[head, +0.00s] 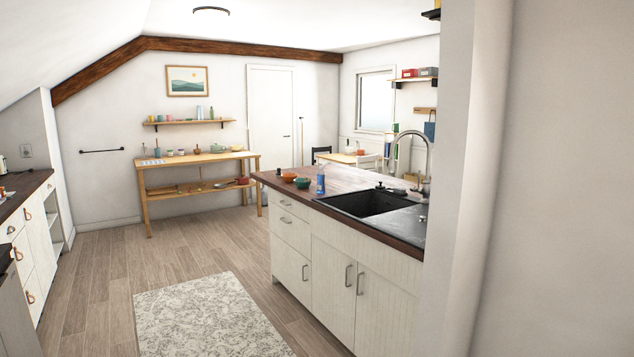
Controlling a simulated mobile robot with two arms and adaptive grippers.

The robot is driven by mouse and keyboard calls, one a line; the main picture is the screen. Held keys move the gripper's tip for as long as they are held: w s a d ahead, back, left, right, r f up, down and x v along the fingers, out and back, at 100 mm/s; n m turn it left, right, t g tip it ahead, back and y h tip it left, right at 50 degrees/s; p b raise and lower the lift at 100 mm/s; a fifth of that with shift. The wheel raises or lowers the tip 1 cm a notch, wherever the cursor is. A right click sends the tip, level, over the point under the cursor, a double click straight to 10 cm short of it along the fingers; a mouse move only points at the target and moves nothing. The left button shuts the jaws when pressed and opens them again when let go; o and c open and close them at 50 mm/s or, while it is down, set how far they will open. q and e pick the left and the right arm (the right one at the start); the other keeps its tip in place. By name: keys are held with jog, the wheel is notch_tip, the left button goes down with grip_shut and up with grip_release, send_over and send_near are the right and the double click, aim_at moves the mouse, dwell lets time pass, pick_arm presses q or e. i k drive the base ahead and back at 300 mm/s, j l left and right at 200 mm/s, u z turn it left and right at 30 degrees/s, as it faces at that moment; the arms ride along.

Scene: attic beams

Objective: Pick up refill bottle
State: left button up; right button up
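A blue bottle (321,182) stands upright on the wooden counter of the kitchen island (285,181), just left of the black sink (366,203). It looks like the refill bottle, but its label is too small to read. Other small bottle-like items (199,112) stand on the far wall shelf. Neither of my grippers is in view.
Two bowls (288,176) sit left of the bottle. A tall faucet (428,160) rises behind the sink. A patterned rug (210,318) lies on open wooden floor left of the island. A white wall (560,180) fills the right. A wooden bench (195,160) stands at the back.

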aim_at(321, 185)
jog(key=i+j+u, duration=0.25)
jog(key=i, duration=0.4)
jog(key=i+u, duration=0.3)
jog(key=i, duration=0.4)
jog(key=i+z, duration=0.1)
jog(key=i, duration=2.2)
jog(key=i+z, duration=0.1)
jog(key=i, duration=0.45)
jog(key=i+j+z, duration=0.15)
jog(key=i, duration=0.35)
